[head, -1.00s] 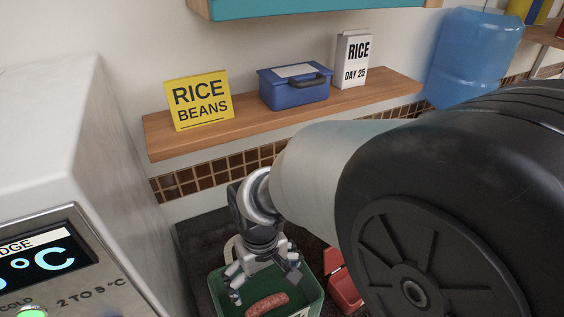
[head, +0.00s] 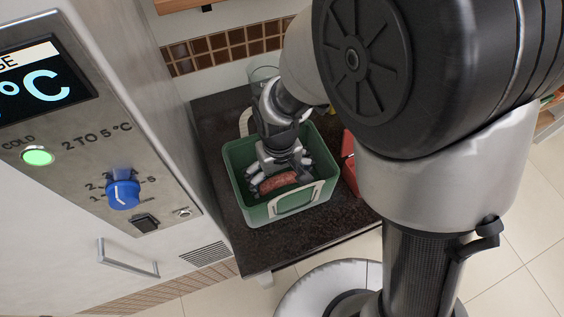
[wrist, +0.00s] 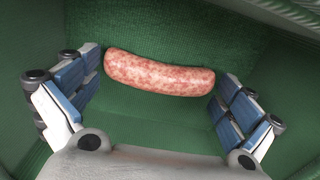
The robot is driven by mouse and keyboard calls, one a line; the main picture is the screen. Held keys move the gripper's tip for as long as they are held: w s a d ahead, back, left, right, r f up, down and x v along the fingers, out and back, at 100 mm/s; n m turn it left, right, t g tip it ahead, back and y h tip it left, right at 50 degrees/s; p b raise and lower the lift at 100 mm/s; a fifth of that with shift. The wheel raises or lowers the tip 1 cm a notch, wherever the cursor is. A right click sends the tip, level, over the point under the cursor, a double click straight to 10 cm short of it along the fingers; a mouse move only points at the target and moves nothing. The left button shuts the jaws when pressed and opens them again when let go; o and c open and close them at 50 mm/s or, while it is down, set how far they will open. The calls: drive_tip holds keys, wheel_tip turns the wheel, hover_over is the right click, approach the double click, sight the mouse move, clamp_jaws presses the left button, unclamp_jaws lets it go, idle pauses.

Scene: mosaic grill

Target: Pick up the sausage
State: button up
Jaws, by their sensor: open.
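The sausage (head: 278,182) is pinkish red and mottled, lying inside a green box (head: 240,200) on the dark counter. In the wrist view the sausage (wrist: 160,74) lies lengthwise across the upper middle, on the green bottom. My gripper (head: 281,181) is lowered into the box, right at the sausage. In the wrist view my gripper (wrist: 158,104) is open, with one blue-padded finger near each end of the sausage. No clear contact shows between the fingers and the sausage.
The green walls of the box surround my gripper closely. A red container (head: 350,165) stands just right of the box. A fridge (head: 135,165) with a temperature display rises on the left. A clear glass vessel (head: 263,74) stands behind. Bare counter (head: 262,246) shows in front.

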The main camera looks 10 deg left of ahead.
drive_tip(key=shift+r, duration=0.1)
drive_tip(key=shift+c, duration=0.4)
drive_tip(key=c, duration=0.7)
